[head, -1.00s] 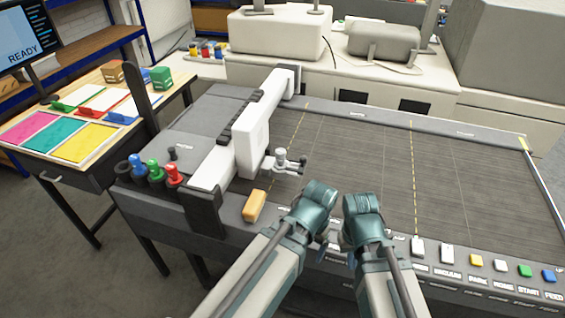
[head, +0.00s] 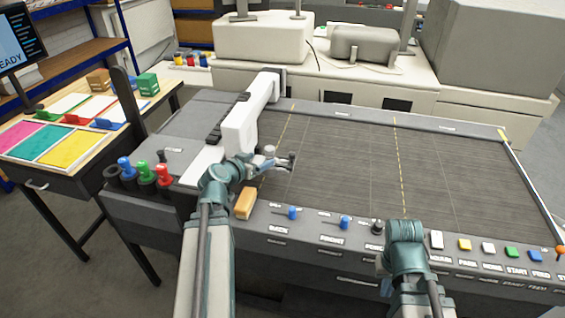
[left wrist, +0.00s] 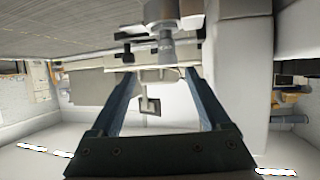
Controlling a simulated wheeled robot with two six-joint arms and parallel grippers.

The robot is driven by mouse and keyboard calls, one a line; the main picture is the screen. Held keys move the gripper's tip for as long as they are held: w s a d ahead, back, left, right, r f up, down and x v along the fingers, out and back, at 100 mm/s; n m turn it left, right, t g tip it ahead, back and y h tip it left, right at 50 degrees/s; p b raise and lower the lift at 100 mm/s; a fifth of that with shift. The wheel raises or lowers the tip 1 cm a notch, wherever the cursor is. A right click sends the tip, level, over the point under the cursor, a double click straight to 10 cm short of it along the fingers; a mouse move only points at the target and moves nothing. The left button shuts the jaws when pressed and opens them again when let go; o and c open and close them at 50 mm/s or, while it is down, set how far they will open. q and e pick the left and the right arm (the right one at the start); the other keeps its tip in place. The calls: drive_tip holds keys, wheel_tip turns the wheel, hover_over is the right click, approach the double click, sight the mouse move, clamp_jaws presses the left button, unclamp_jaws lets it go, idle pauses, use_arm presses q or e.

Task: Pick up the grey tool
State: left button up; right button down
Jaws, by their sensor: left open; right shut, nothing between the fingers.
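The grey tool (head: 269,151) sits upright in the dark holder (head: 287,160) on the white gantry's carriage, over the cutting bed. My left gripper (head: 268,164) reaches in from the left, close to the tool; its fingers partly hide the tool in the head view. In the left wrist view the left gripper (left wrist: 160,74) is open, and the grey cylinder of the tool (left wrist: 166,48) stands just ahead of the gap between the fingertips. I cannot tell whether they touch. My right gripper (head: 384,264) is low at the bed's front edge, mostly hidden by its own wrist.
The white gantry (head: 240,125) stands close beside my left gripper. Blue, green and red tools (head: 145,172) stand in a front rack beside an empty black ring (head: 111,172). An orange block (head: 244,204) lies near my left wrist. The bed (head: 350,160) to the right is clear.

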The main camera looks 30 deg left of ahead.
sight(273, 149)
use_arm(q)
drive_tip(key=b+x, duration=0.1)
drive_tip(key=x, duration=0.3)
drive_tip(key=a+b+x, duration=0.1)
drive_tip(key=b+x, duration=0.1)
drive_tip(key=x, duration=0.2)
drive_tip(key=b+x, duration=0.2)
drive_tip(key=x, duration=0.3)
drive_tip(key=shift+a+r, duration=0.2)
drive_tip(key=shift+a, duration=0.05)
drive_tip(key=shift+w, duration=0.45)
drive_tip(key=shift+s, duration=0.1)
drive_tip(key=shift+c, duration=0.4)
clamp_jaws()
